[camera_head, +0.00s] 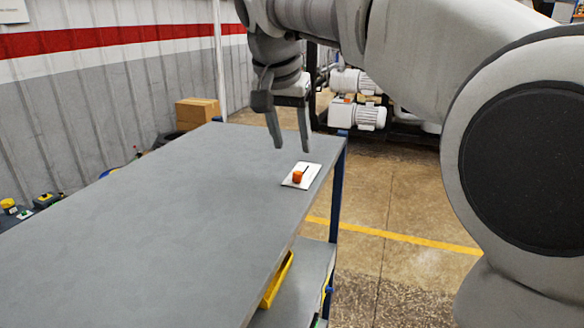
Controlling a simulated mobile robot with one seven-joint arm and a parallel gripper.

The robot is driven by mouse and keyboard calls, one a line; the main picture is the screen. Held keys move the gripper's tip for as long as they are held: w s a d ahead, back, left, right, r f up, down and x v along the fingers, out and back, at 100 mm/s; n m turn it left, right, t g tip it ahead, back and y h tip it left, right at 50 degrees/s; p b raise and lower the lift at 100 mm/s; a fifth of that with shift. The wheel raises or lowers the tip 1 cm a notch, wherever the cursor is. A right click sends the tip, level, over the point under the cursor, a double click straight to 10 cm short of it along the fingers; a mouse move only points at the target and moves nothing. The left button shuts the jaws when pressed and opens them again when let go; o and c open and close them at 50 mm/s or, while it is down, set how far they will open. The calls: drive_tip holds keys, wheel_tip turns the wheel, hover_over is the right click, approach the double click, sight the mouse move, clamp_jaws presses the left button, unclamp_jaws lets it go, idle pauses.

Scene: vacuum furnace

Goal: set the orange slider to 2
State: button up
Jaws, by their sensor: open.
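The orange slider (298,176) is a small orange knob on a white plate (312,172) lying on the table near its right edge. A dark slot runs from the knob toward the far end of the plate. The knob sits toward the near end of the slot. Any numbers on the plate are too small to read. My gripper (291,144) points down with its two fingers apart and empty. It appears above and a little beyond the slider, not touching it.
The grey tabletop (170,215) is otherwise clear. A yellow bin (278,281) is on the shelf below. A cardboard box (197,112) and white pump motors (356,114) stand beyond the table. Yellow-topped controls (10,205) show at the left.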

sight(297, 172)
drive_tip(key=x, duration=0.8)
clamp_jaws()
idle(1.3)
